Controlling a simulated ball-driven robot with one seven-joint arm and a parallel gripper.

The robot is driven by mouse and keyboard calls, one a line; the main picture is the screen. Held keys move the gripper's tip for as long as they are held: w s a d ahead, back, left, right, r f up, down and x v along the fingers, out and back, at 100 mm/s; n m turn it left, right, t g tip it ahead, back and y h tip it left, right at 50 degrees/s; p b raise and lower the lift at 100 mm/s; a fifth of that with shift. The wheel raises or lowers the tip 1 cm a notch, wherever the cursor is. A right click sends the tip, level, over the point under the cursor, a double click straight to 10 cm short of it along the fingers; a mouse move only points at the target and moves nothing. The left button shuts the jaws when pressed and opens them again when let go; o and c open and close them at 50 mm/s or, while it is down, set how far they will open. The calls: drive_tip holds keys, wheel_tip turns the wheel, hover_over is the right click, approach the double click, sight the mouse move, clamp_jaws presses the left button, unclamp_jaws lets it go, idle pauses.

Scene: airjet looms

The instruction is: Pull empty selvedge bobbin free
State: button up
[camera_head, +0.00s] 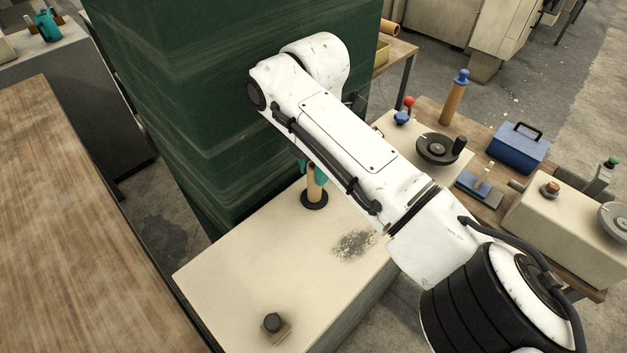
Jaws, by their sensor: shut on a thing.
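The empty selvedge bobbin (314,187) is a tan, bare tube standing upright over a round black base (314,201) on top of the cream machine housing (235,275). My gripper (314,174) has teal fingers and is shut on the upper part of the bobbin. My white arm link covers the bobbin's top and most of the gripper. The bobbin's lower end is at the black base; I cannot tell whether it is still seated on a spindle.
A dark green block (190,90) rises right behind the bobbin. A wooden bench (425,107) at right holds a blue toolbox (518,148) and a tan, blue-topped bobbin (453,100). A wooden tabletop (75,220) lies left.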

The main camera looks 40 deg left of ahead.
clamp_jaws()
drive_tip(key=shift+r, duration=0.25)
wheel_tip(320, 180, up, 11)
drive_tip(key=p, duration=1)
drive_tip(key=shift+r, duration=0.2)
idle(0.6)
